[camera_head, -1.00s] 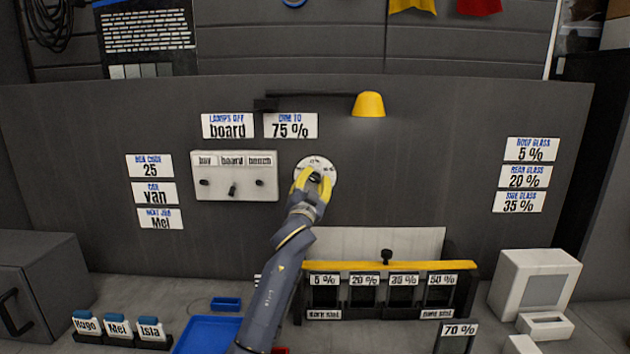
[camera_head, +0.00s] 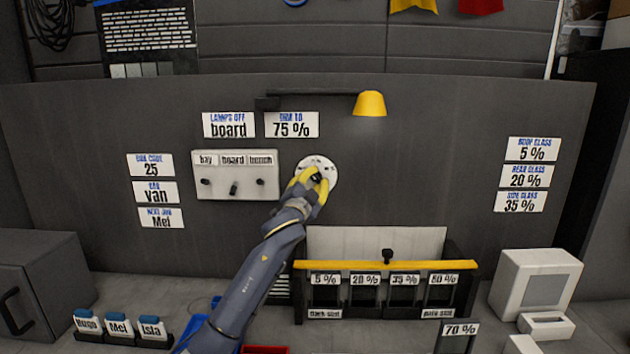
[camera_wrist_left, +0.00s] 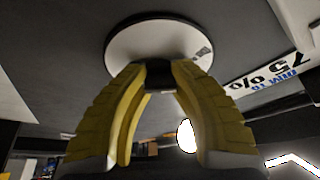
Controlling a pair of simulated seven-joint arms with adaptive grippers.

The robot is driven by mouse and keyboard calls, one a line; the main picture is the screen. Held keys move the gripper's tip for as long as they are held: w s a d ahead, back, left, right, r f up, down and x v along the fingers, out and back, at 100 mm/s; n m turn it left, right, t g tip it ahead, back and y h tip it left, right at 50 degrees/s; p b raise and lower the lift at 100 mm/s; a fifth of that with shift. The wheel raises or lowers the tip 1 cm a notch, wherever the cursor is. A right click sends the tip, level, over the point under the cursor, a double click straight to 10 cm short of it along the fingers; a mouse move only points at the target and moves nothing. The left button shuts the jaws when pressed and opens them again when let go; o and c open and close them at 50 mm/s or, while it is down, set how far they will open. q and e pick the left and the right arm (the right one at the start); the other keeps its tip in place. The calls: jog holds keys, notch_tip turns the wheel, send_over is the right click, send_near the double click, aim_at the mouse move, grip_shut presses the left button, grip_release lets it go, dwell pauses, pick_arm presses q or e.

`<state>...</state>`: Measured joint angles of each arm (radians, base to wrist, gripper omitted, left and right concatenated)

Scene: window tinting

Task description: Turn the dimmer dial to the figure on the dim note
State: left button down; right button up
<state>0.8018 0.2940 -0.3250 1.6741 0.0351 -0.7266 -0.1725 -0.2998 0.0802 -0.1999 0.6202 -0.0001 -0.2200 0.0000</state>
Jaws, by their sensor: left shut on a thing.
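The dimmer dial (camera_head: 326,163) is a round white plate on the dark wall panel, with a dark knob in its middle. My left gripper (camera_head: 316,177) has its yellow fingers shut on the knob, tilted up to the right. In the left wrist view the fingers close on the dark knob (camera_wrist_left: 159,74) below the white plate (camera_wrist_left: 150,40). The plate's marks are mostly hidden or too small to read. The dim note (camera_head: 291,125) above the dial reads "DIM TO 75 %". My right gripper is not in view.
A switch panel (camera_head: 235,175) labelled bay, board and bench is left of the dial. A yellow lamp (camera_head: 369,104) sticks out above right. A yellow-topped rack (camera_head: 385,266) stands below, with a blue tray and name tags (camera_head: 119,327) to the left.

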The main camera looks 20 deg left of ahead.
pick_arm(q)
jog(key=m, duration=0.2)
jog(key=m+g+h, duration=0.1)
jog(key=m, duration=0.1)
jog(key=shift+s+d+r, duration=0.1)
jog(key=shift+d+r, duration=0.05)
jog(key=shift+r, duration=0.25)
jog(key=shift+d+f+m+g+h, duration=0.15)
jog(key=shift+m+g, duration=0.3)
jog(key=shift+m, duration=0.65)
jog(key=shift+m+g+h, duration=0.25)
jog(key=shift+m+g, duration=0.2)
jog(key=shift+m, duration=0.65)
jog(key=shift+f, duration=0.1)
jog(key=shift+d, duration=0.1)
jog(key=c, duration=1.2)
grip_release()
jog(key=shift+d, duration=0.15)
jog(key=shift+o, duration=0.9)
jog(key=shift+a, duration=0.25)
jog(key=shift+f, duration=0.1)
